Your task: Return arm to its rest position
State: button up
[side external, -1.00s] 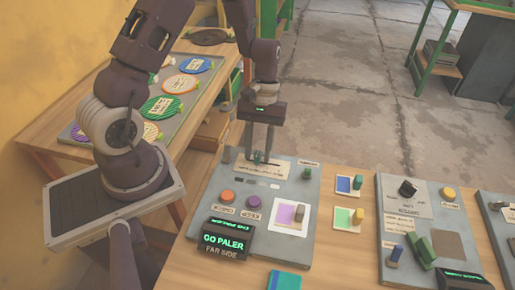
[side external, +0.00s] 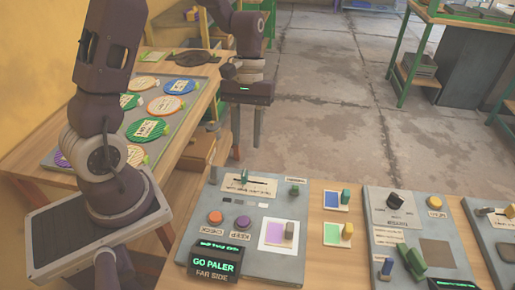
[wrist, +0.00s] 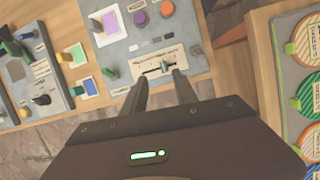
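My gripper (side external: 246,152) hangs with its fingers pointing down, behind the grey control panel (side external: 210,215) and above floor level. The two fingers are apart with nothing visible between them. In the wrist view my gripper (wrist: 159,79) points toward the panel's slider plate, clear of it as far as I can see. The green slider knob (side external: 244,176) stands in its slot on a pale plate, and it also shows in the wrist view (wrist: 164,67).
The panel has an orange button (side external: 215,217), a purple button (side external: 243,222) and a sign (side external: 213,266) reading "GO PALER". A board of round coloured plates (side external: 150,129) stands left of my gripper. More panels (side external: 400,215) lie to the right. Open floor (side external: 330,110) lies behind.

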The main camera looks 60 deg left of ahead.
jog(key=s+d+r+m+t+y, duration=0.1)
jog(key=s+d+r+m+t, duration=0.1)
jog(key=s+r+m+t, duration=0.2)
jog(key=s+d+r+m+t+y, duration=0.1)
jog(key=s+d+r+m+t, duration=0.2)
jog(key=s+r, duration=0.8)
jog(key=shift+d+r+m+t+y, duration=0.25)
jog(key=shift+r+m+t+y, duration=0.1)
jog(key=shift+m+t, duration=0.2)
jog(key=shift+w, duration=0.1)
dwell(4.0)
